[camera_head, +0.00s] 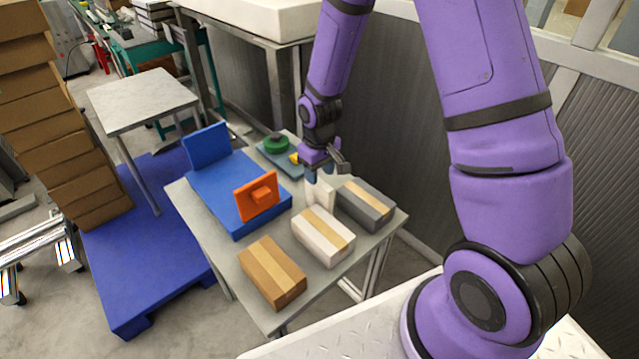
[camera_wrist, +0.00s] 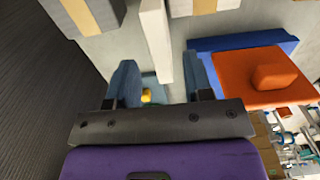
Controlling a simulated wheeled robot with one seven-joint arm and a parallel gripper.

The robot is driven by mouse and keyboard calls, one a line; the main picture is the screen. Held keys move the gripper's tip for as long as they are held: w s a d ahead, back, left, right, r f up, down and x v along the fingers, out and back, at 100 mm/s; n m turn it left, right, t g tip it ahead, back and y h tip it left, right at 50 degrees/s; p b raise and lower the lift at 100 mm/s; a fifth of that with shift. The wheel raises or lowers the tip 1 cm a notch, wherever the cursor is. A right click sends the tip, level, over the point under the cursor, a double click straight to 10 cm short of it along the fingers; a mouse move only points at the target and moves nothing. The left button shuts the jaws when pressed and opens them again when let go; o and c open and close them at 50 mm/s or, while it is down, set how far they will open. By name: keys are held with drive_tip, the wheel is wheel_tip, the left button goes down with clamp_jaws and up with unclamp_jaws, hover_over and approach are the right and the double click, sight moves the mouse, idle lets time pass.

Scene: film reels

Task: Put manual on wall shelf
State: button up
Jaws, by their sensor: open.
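A thin white upright slab (camera_head: 319,191), which looks like the manual, stands on the grey table (camera_head: 218,245) behind the white box. In the wrist view the white slab (camera_wrist: 156,38) lies between the lines of my two fingers, its near end close to the fingertips. My gripper (camera_head: 322,174) is over the table's far right part, pointing down, and it also shows in the wrist view (camera_wrist: 160,68). It is open, with a visible gap to the slab on each side. I cannot tell which surface is the wall shelf.
A green roll (camera_head: 276,143) lies behind. A corrugated wall (camera_head: 400,120) is at right.

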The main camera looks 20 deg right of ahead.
drive_tip(key=shift+r, duration=2.75)
